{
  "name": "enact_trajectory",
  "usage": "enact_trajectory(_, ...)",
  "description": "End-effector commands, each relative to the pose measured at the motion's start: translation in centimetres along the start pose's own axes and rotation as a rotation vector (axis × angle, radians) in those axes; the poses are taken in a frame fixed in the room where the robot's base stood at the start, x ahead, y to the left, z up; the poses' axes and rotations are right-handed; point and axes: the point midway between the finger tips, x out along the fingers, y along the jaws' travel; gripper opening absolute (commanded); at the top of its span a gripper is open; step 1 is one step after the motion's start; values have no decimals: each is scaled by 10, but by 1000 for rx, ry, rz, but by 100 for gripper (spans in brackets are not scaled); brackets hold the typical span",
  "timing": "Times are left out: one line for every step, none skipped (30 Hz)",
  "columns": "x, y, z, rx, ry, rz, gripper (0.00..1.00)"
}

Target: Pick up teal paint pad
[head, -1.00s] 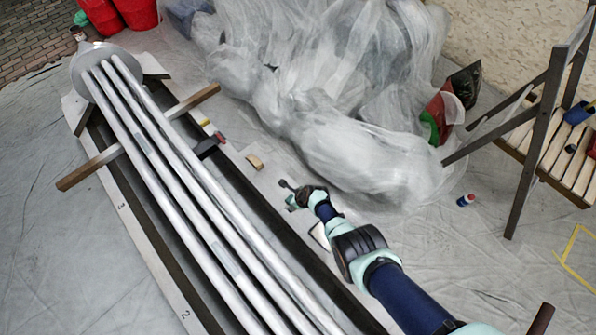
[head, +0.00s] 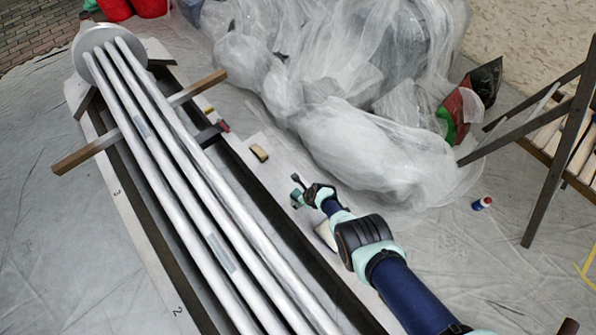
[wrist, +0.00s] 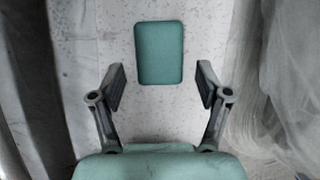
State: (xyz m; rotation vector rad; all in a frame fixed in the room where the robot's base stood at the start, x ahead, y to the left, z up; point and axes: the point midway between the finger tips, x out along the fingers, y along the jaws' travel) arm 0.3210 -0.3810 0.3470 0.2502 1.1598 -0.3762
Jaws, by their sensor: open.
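The teal paint pad (wrist: 159,53) is a flat rounded rectangle in the wrist view. It lies on a pale speckled surface, centred ahead of my gripper (wrist: 160,86). The two fingers are spread wide, one toward each side of the pad's near end, with nothing between them; the pad is beyond the tips. In the head view my gripper (head: 299,188) hangs just right of the long dark trough. There a small teal patch shows by the fingers, and I cannot tell whether it is the pad or part of the gripper.
Long silvery pipes (head: 190,190) lie along the trough at left. A tan block (head: 259,153) sits on the pale strip beyond my gripper. Plastic-draped bulk (head: 350,150) stands close behind and right.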

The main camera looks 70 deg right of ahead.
Motion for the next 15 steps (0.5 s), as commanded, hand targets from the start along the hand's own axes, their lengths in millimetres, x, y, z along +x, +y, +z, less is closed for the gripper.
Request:
enact_trajectory(15, 0, -3, 0, 0, -1, 76)
enact_trajectory(17, 0, -3, 1, 0, -1, 76)
enact_trajectory(17, 0, -2, 2, 0, -1, 76)
enact_trajectory(16, 0, -1, 2, 0, -1, 76)
enact_trajectory(16, 0, -1, 2, 0, -1, 76)
enact_trajectory(14, 0, 0, 2, 0, -1, 76)
enact_trajectory(13, 0, 0, 2, 1, -1, 76)
enact_trajectory(13, 0, 0, 2, 1, -1, 76)
enact_trajectory(13, 0, 0, 2, 1, -1, 76)
enact_trajectory(13, 0, 0, 2, 1, -1, 73)
enact_trajectory(13, 0, 0, 2, 1, -1, 68)
enact_trajectory(13, 0, 0, 2, 1, -1, 61)
enact_trajectory(13, 0, 0, 2, 1, -1, 56)
enact_trajectory(13, 0, 0, 2, 1, -1, 51)
enact_trajectory(13, 0, 0, 2, 1, -1, 44)
